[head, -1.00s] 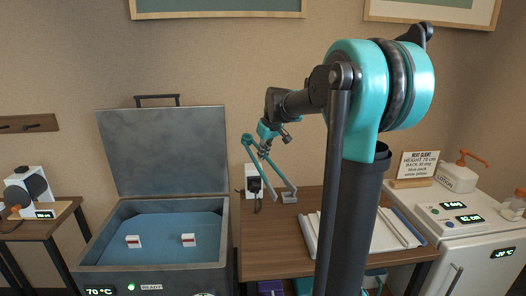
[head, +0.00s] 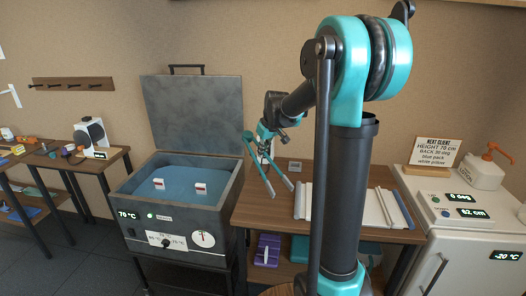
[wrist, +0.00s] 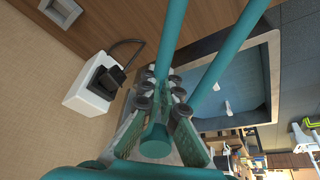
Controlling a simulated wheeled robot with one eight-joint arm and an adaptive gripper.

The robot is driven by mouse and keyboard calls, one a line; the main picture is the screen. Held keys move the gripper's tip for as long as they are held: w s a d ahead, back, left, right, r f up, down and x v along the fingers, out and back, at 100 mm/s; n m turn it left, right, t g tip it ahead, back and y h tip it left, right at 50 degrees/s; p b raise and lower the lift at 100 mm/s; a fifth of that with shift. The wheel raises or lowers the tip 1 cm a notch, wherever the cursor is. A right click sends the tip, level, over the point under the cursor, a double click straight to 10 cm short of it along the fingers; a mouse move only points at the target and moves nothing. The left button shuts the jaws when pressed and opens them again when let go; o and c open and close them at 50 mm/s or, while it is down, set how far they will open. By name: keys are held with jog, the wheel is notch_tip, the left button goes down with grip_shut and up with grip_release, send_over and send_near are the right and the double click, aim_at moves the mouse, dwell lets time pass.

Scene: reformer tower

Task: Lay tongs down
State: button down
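The teal tongs (head: 257,172) hang from my gripper (head: 265,140) in the head view, their two arms spread and pointing down toward the wooden table (head: 247,208). I cannot tell whether their tips touch the table. In the wrist view, the tongs' teal rods (wrist: 206,82) run up and away from between the fingers of my gripper (wrist: 160,95). The fingers are closed around the tongs' hinge end. The table top also shows in the wrist view (wrist: 112,22).
A water bath (head: 190,215) with its lid raised stands left of the table and holds two white packs. White rolled or folded sheets (head: 372,208) lie on the table's right part. A small grey pad (head: 295,166) and a white wall box (wrist: 90,95) are near the tongs.

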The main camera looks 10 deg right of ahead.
notch_tip(320, 180, down, 6)
dwell(1.0)
jog(key=shift+f, duration=1.65)
dwell(0.6)
jog(key=c, duration=1.6)
grip_release()
jog(key=shift+c, duration=0.2)
